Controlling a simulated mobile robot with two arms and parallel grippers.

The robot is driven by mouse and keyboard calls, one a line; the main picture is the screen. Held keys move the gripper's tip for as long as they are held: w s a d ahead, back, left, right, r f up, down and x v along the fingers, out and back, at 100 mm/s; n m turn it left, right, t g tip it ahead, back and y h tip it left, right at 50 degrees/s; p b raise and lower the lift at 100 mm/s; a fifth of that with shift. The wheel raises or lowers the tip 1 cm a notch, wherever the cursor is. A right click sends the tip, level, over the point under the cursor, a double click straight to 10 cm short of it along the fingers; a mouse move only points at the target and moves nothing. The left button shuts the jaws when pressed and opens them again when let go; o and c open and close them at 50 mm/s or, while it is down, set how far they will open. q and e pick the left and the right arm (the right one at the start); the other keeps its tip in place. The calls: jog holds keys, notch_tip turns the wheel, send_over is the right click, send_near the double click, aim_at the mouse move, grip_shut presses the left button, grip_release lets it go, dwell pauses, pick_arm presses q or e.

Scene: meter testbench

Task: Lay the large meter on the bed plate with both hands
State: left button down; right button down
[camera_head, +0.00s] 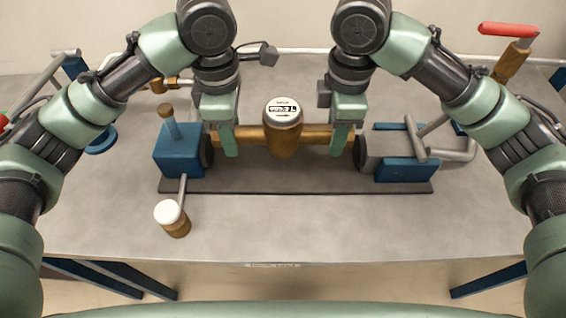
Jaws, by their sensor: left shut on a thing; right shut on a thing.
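The large meter (283,139) is a brass body with a round white dial on top and a pipe stub on each side. It sits level between the two end fixtures, over the dark bed plate (280,181). My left gripper (229,140) is shut on the meter's left pipe stub. My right gripper (340,138) is shut on its right pipe stub. I cannot tell whether the meter touches the plate or hangs just above it, as its underside is hidden.
A blue block (179,152) with a brass knob stands at the plate's left end. A grey clamp (395,150) with a lever and blue base stands at the right end. A small meter (173,218) with a white top stands front left. A red-handled valve (508,50) is back right.

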aim_at(238, 163)
pick_arm(q)
jog(key=shift+f, duration=0.15)
